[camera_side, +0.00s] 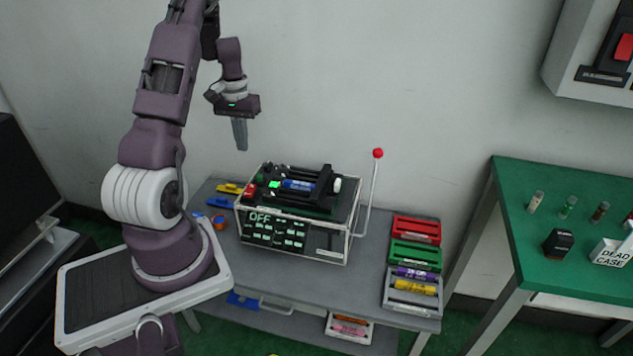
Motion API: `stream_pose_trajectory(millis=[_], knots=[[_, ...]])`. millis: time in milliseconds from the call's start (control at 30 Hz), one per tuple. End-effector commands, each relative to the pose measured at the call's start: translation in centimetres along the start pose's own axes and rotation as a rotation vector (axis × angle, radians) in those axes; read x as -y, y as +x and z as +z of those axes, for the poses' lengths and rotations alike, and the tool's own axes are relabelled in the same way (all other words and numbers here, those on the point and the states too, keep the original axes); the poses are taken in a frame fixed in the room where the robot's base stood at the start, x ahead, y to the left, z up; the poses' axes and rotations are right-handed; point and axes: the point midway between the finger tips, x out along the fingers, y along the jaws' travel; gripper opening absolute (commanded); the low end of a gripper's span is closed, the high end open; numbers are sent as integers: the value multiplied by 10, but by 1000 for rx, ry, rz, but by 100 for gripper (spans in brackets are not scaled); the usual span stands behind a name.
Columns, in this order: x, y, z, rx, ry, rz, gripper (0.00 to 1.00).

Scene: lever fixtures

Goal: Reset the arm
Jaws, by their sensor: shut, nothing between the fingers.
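My gripper (240,135) hangs from my arm, pointing down, above and left of the device on the grey table. Its fingers are shut with nothing between them, and it touches nothing. The device (295,215) is a box in a clear frame with a dark front display reading "OFF". A blue cylinder (298,185) lies in the holder on its top, beside a lit green button (274,184) and a red part (250,189). A thin lever with a red ball (378,153) stands upright at the device's right side.
The grey table (370,290) carries red, green and grey trays (415,255) at its right, some holding cylinders. Small yellow, blue and orange items (218,220) lie at its left.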

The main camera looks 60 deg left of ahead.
Motion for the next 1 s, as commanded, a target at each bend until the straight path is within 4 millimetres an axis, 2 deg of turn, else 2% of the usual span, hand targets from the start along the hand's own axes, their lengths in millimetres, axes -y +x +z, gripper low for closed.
stream_pose_trajectory(millis=[67, 167, 200, 267, 300, 367, 400, 500, 600, 633, 700, 767, 1000], knots=[[-30, -26, 2, -35, 38, 15, 0], [-98, -82, 23, -104, 133, 52, 0], [-128, -106, 40, -134, 181, 68, 0], [-167, -137, 74, -174, 258, 92, 0], [-190, -156, 100, -204, 313, 106, 0], [-219, -180, 148, -249, 404, 126, 0], [-232, -193, 183, -284, 468, 136, 0], [-242, -207, 261, -365, 609, 153, 0], [-235, -205, 313, -437, 706, 160, 0], [-232, -204, 323, -453, 726, 162, 0], [-225, -200, 339, -482, 758, 163, 0], [-222, -198, 346, -497, 771, 165, 0], [-221, -197, 348, -502, 776, 165, 0]])
